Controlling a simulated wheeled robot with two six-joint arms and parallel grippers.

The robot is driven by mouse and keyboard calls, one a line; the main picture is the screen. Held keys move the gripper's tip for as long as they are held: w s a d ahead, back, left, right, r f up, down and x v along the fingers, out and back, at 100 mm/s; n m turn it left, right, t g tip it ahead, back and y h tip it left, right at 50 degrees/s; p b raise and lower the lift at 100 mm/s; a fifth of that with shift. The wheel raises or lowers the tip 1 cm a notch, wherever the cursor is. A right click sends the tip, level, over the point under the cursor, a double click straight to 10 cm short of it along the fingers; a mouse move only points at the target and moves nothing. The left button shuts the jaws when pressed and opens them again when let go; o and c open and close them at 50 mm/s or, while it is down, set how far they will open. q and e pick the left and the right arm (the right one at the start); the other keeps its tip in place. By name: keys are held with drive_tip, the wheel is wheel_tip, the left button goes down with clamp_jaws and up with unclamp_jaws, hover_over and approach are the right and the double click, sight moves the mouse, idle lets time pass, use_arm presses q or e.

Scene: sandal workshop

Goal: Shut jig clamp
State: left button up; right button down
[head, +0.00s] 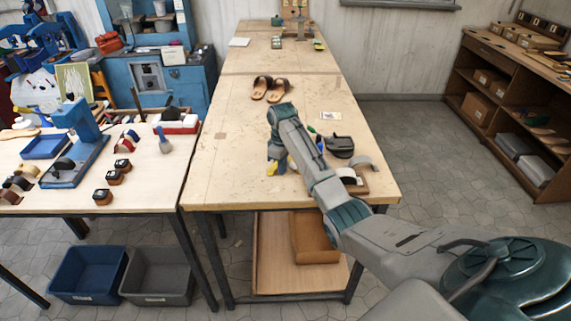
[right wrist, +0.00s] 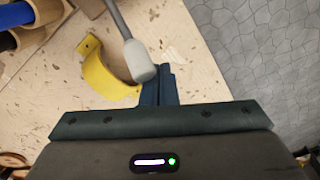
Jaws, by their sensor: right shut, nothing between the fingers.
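In the right wrist view a yellow curved piece (right wrist: 108,76) stands on the pale tabletop, and a grey lever with a rounded light-grey end (right wrist: 139,61) comes down from the top edge. These look like parts of the jig clamp. My right gripper (right wrist: 164,72) is shut and empty, its dark blue fingers just right of the lever's rounded end. I cannot tell whether they touch. In the head view my right gripper (head: 277,155) is low over the near half of the middle table, with bits of yellow beside it. My arm hides most of the jig there. My left gripper is out of view.
Brown sandals (head: 270,89) lie farther back on the middle table (head: 225,140). A dark tool (head: 339,146) and a wooden block with rolls (head: 379,184) are right of my arm. The left table holds a blue press (head: 78,145).

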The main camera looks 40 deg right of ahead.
drive_tip(key=shift+s+d+p, duration=0.15)
drive_tip(key=shift+s+d, duration=0.25)
drive_tip(key=shift+d, duration=0.2)
drive_tip(key=shift+s+d+p, duration=0.15)
drive_tip(key=shift+s+d, duration=0.2)
drive_tip(key=shift+d, duration=0.25)
drive_tip(key=shift+w+a+r, duration=0.15)
drive_tip(key=shift+a, duration=0.1)
drive_tip(key=shift+s+d+r, duration=0.2)
drive_tip(key=shift+s+d, duration=0.1)
drive_tip(key=shift+d, duration=0.2)
drive_tip(key=shift+s+d+r, duration=0.15)
drive_tip(key=shift+s+d, duration=0.15)
drive_tip(key=shift+d, duration=0.2)
drive_tip(key=shift+s+d, duration=0.1)
drive_tip(key=shift+d, duration=0.05)
drive_tip(key=shift+s+d+r, duration=0.1)
drive_tip(key=shift+s+d, duration=0.1)
drive_tip(key=shift+d, duration=0.15)
